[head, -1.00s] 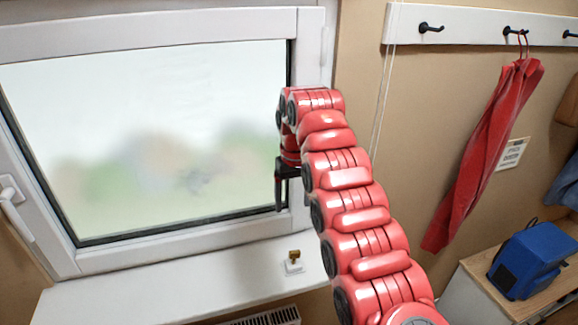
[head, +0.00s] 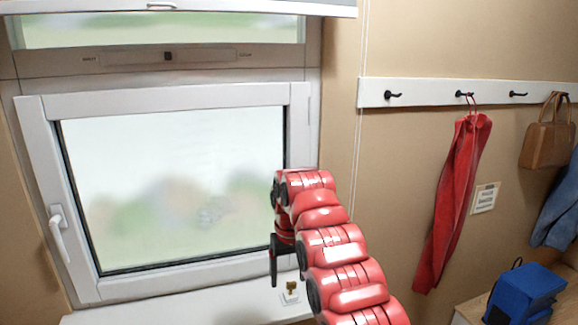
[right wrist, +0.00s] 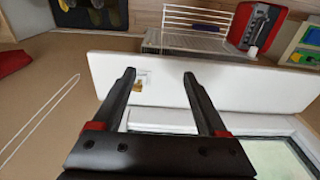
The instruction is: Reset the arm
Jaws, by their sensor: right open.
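My right arm is red and segmented, and it reaches up in front of the window in the head view. Its black right gripper (head: 275,258) hangs down at the arm's end, above the white window sill (head: 245,312). In the right wrist view the right gripper (right wrist: 159,75) has its two fingers wide apart with nothing between them. The sill (right wrist: 230,85) lies beyond the fingertips. A small brass-coloured piece on a white base (head: 291,290) is on the sill; it also shows near the left finger in the wrist view (right wrist: 139,86). My left gripper is not in view.
To the right, a red cloth (head: 455,200) and a brown bag (head: 547,140) hang from a hook rail (head: 430,92). A thin cord (head: 357,150) hangs beside the window.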

